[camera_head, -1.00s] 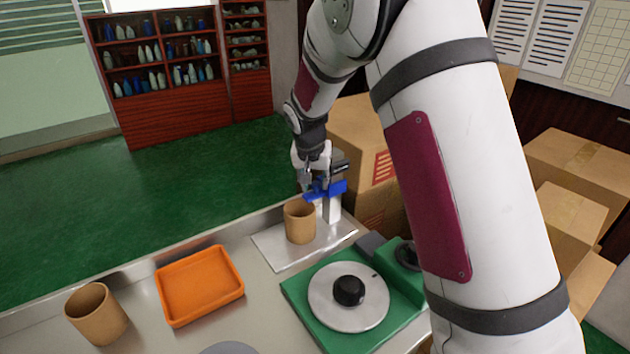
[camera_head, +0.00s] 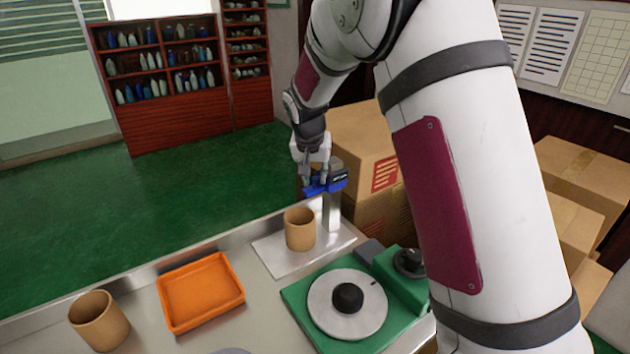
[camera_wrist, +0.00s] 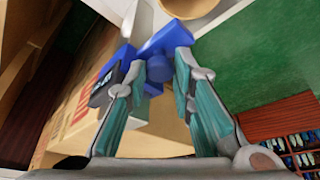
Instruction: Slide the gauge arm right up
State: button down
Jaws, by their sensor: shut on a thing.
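The blue gauge arm (camera_head: 322,187) sits on an upright pale post (camera_head: 332,212), near the post's top. A dark block is beside it at the post. My gripper (camera_head: 314,181) is at the left part of the blue arm, above and behind the brown cup (camera_head: 300,230). In the wrist view my gripper (camera_wrist: 162,68) has its two teal-padded fingers on either side of the blue gauge arm (camera_wrist: 165,42), shut on it. The exact contact at the fingertips is partly hidden.
The cup stands on a pale base plate (camera_head: 270,258) under the gauge arm. A green machine with a round disc (camera_head: 325,302) stands in front right. An orange tray (camera_head: 200,292) and another brown cup (camera_head: 98,320) are left. Cardboard boxes (camera_head: 365,135) stand close behind the post.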

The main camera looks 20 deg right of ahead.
jog(key=c, duration=1.7)
grip_release()
jog(key=shift+f, duration=0.1)
jog(key=shift+o, duration=0.2)
jog(key=shift+f, duration=0.1)
